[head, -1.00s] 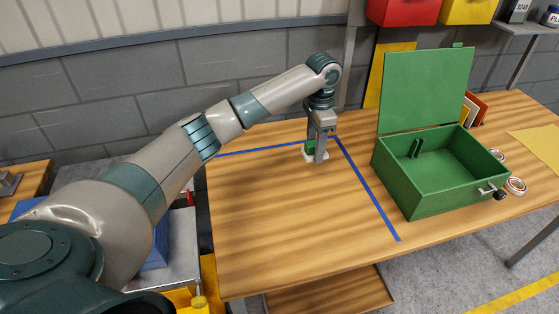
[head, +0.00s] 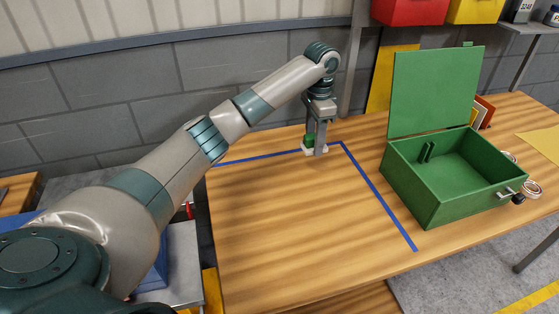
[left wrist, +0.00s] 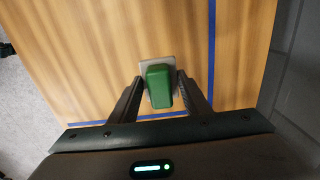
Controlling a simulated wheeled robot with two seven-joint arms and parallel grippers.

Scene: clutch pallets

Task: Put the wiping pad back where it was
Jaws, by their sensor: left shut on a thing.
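The wiping pad has a green grip (left wrist: 158,84) on a pale base (left wrist: 151,64). In the head view the pad (head: 309,147) is at the far side of the wooden table, by the corner of the blue tape lines. My left gripper (head: 315,146) points down over it and is shut on its green grip. The left wrist view shows the two fingers (left wrist: 159,90) on either side of the grip. The pad's base looks to be at or just above the tabletop; I cannot tell whether it touches. My right gripper is not in view.
A green box (head: 440,198) with its lid (head: 437,92) open stands on the right of the table (head: 290,220). Blue tape (head: 380,195) marks off the left part of the tabletop, which is clear. Rolls of tape (head: 531,190) lie beside the box.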

